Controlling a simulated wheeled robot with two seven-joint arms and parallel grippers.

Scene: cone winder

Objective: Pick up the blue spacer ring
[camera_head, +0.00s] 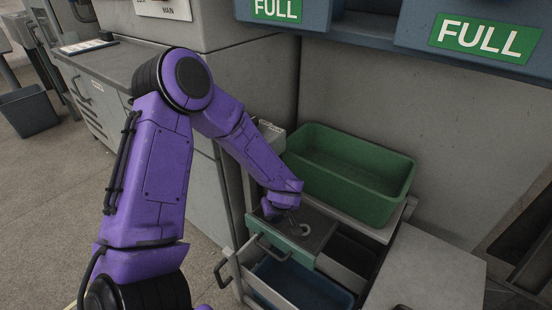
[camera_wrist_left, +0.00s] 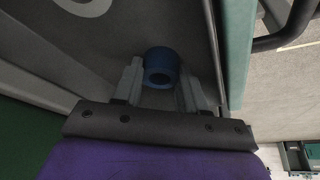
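The blue spacer ring (camera_wrist_left: 161,66) stands on the grey floor of the open drawer, close to the drawer's front wall. In the left wrist view it lies between the fingertips of my left gripper (camera_wrist_left: 160,83). The fingers look spread, one on each side of the ring; I cannot tell whether they touch it. In the head view my left gripper (camera_head: 290,213) reaches down into the green-fronted drawer (camera_head: 285,244), and the blue ring is hidden there. My right gripper is not in view.
A pale ring shape (camera_head: 305,229) lies in the same drawer, apart from the blue ring. A green bin (camera_head: 328,182) stands on the cart behind the drawer. A lower drawer holds a blue bin (camera_head: 300,284). Blue containers labelled FULL (camera_head: 486,38) hang above.

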